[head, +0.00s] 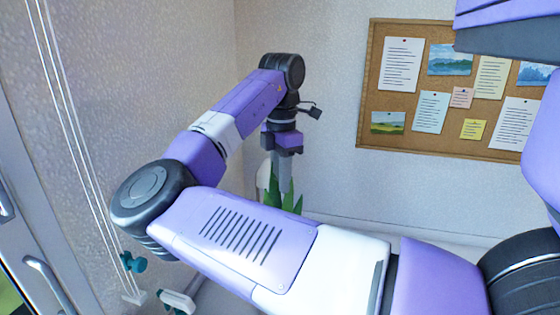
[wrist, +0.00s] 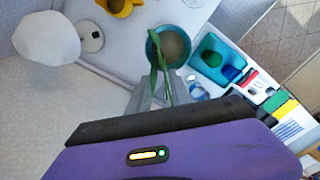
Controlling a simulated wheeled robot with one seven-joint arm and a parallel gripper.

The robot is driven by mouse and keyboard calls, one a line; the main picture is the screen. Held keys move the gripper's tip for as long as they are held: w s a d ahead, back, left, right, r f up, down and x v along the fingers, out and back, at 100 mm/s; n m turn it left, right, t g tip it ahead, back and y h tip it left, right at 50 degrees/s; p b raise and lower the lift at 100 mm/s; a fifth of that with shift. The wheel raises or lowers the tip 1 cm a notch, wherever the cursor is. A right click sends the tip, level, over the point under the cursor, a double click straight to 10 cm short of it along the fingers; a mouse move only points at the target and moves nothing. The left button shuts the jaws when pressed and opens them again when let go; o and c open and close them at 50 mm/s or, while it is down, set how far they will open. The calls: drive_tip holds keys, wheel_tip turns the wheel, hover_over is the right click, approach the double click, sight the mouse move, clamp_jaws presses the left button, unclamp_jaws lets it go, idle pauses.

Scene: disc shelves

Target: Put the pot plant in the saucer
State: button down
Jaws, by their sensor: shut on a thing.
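The pot plant shows long green leaves in the head view (head: 283,193), under my gripper (head: 284,180); my arm hides its lower part. In the wrist view the leaves (wrist: 154,72) rise in front of a round teal rim with a grey-brown inside, which looks like the pot (wrist: 174,46). My gripper (wrist: 170,78) points down and is shut on the pot plant at the near side of that rim. The exact contact is hard to see. I cannot make out the saucer in either view.
A white lamp-like shade (wrist: 46,38) stands left of the plant. A yellow object (wrist: 118,5) is at the top edge. A teal tray (wrist: 222,50) with several small items lies to the right, beside coloured items (wrist: 268,97). A cork board (head: 450,88) hangs on the wall behind.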

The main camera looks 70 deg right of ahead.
wheel_tip(320, 180, down, 12)
idle(0.6)
drive_tip(key=c, duration=1.2)
unclamp_jaws()
drive_tip(key=shift+f, duration=0.2)
drive_tip(key=shift+o, duration=0.2)
wheel_tip(320, 180, up, 12)
drive_tip(key=shift+r, duration=0.15)
